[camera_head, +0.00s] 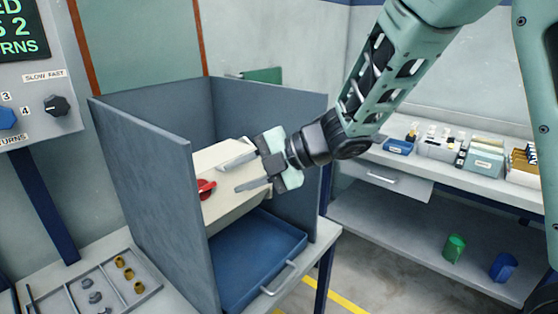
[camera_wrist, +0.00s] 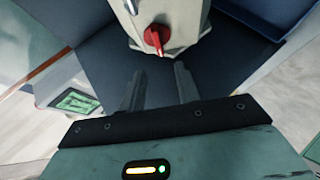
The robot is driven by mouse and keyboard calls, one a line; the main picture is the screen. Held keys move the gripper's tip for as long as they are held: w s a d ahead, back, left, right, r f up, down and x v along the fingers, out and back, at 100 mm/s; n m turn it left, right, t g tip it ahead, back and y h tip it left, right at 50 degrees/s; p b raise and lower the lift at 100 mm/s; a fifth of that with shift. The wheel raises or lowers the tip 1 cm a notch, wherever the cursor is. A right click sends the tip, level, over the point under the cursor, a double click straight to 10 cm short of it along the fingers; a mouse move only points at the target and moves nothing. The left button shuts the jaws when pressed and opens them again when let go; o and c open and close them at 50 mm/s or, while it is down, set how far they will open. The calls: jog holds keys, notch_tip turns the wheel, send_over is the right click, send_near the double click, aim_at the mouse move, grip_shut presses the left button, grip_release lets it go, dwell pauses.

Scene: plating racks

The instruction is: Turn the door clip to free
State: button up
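A red turn handle (camera_head: 205,188), which appears to be the door clip, sits on the face of a cream box (camera_head: 225,212) inside the grey three-sided enclosure. In the wrist view the red handle (camera_wrist: 157,38) has a round base and a lever pointing down the picture toward my fingers. My gripper (camera_head: 229,178) is open, with nothing between its fingers. In the wrist view, my gripper (camera_wrist: 159,70) is a short way from the handle, fingertips apart from it. The handle lines up roughly between the two fingers. Any position marks around it are too small to read.
Grey enclosure walls (camera_head: 150,180) stand close on the left and behind. A blue tray (camera_head: 255,262) with a handle lies below the box. A sorting tray (camera_head: 105,290) with small parts is at lower left. A control panel (camera_head: 35,75) stands at far left; a stocked bench is at right.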

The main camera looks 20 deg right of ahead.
jog(key=v, duration=0.8)
jog(key=shift+d+r, duration=0.2)
jog(key=shift+d, duration=0.05)
jog(key=shift+s, duration=0.1)
jog(key=s+f+m+g+h, duration=0.2)
jog(key=s+f+m+h, duration=0.3)
jog(key=s+m, duration=0.5)
jog(key=s+a+f+m+g+h, duration=0.1)
jog(key=s+f+m+h, duration=0.4)
jog(key=s+m, duration=0.6)
jog(key=s+g+h, duration=0.1)
jog(key=s, duration=0.1)
jog(key=shift+s+g, duration=0.3)
jog(key=shift+s, duration=0.1)
jog(key=shift+a+f, duration=0.1)
jog(key=shift+f, duration=0.05)
